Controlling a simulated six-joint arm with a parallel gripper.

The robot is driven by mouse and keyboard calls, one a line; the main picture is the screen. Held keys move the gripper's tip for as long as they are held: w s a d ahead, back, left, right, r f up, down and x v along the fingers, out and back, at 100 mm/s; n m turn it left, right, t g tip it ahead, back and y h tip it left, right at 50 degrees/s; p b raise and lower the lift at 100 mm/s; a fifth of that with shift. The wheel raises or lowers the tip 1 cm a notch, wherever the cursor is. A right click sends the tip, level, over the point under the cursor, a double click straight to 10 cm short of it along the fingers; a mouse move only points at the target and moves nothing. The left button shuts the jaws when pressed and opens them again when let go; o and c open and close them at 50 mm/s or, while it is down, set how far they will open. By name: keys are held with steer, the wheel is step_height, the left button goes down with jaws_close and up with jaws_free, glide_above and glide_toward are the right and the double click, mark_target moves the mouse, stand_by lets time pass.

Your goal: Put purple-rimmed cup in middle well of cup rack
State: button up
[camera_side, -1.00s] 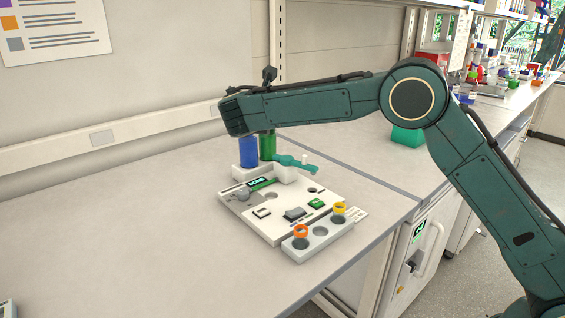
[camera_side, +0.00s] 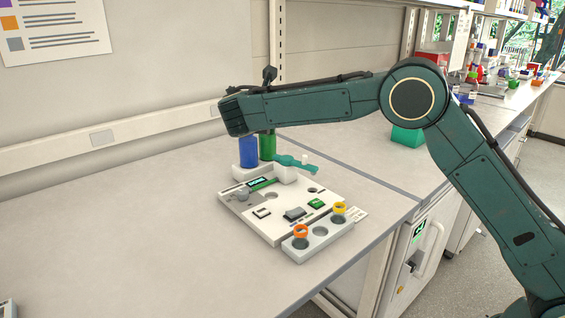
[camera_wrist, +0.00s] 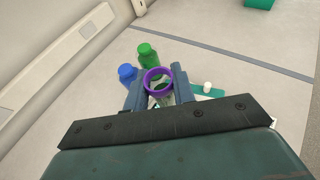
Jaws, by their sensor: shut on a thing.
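The purple-rimmed cup (camera_wrist: 158,72) is clear-walled and sits between the two fingers of my gripper (camera_wrist: 160,84) in the wrist view. My gripper is shut on it, with a finger on each side of the rim. In the side view, the cup and fingers cannot be made out at the end of my arm. The cup rack (camera_side: 302,255) is a pale block at the front edge of the white board. An orange-rimmed cup (camera_side: 301,231) is in its left well and a yellow-rimmed cup (camera_side: 339,208) in its right well. The middle well (camera_side: 320,231) is empty.
A blue bottle (camera_side: 248,152) and a green bottle (camera_side: 267,147) stand in a white holder behind the white board (camera_side: 262,228). A teal lever (camera_side: 296,163) sticks out beside them. The bench (camera_side: 130,235) left of the board is clear.

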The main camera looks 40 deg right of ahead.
steer(key=shift+s+f, duration=0.1)
steer(key=shift+s+a+f, duration=0.2)
steer(key=shift+s+f, duration=0.15)
steer(key=shift+f, duration=0.15)
steer(key=s+f, duration=0.6)
steer(key=s, duration=0.3)
steer(key=s+f, duration=0.6)
steer(key=s, duration=0.3)
steer(key=shift+s+f+m+g+h, duration=0.3)
steer(key=shift+f+m+g, duration=0.05)
steer(key=shift+m+g, duration=0.05)
steer(key=shift+f, duration=0.15)
steer(key=shift+f, duration=1.7)
steer(key=shift+f, duration=0.65)
